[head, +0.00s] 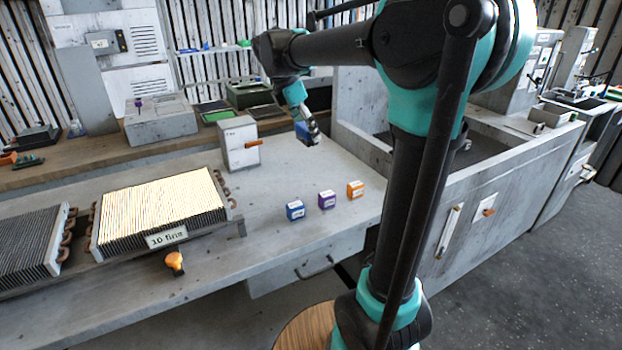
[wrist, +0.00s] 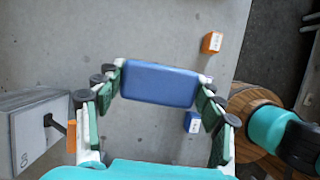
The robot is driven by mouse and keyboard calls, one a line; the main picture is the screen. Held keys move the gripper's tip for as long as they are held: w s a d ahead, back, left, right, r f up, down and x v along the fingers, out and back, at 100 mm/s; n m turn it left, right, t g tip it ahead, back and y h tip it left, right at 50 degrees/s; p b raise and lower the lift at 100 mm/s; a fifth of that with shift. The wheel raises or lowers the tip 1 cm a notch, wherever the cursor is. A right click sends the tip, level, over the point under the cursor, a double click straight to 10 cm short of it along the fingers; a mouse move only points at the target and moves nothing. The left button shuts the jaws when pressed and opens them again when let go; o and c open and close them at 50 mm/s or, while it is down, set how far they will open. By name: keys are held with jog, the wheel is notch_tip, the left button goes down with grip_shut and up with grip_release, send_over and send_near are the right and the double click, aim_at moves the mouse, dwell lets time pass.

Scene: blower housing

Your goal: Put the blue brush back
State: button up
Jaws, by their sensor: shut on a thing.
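My gripper (head: 313,136) is shut on the blue brush (wrist: 160,84) and holds it above the bench. In the wrist view only its smooth, flat blue block shows, spanning crosswise between the fingers; no bristles can be seen. In the head view the brush (head: 302,131) is a small blue shape by the fingers, right of the white box. A small blue block with a white label (head: 295,211) stands on the bench, beside a purple one (head: 327,200) and an orange one (head: 355,189). The wrist view also shows the blue block (wrist: 193,122) and the orange block (wrist: 212,42).
A white box with an orange handle (head: 238,143) stands left of my gripper. Finned coil blocks (head: 160,208) and an orange-topped knob (head: 175,262) lie further left. A grey sink-like basin (head: 350,130) borders the bench on the right. Bare bench lies around the labelled blocks.

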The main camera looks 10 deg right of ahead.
notch_tip(320, 180, down, 16)
jog(key=shift+f, duration=0.1)
dwell(0.4)
jog(key=o, duration=1.1)
jog(key=v, duration=1.2)
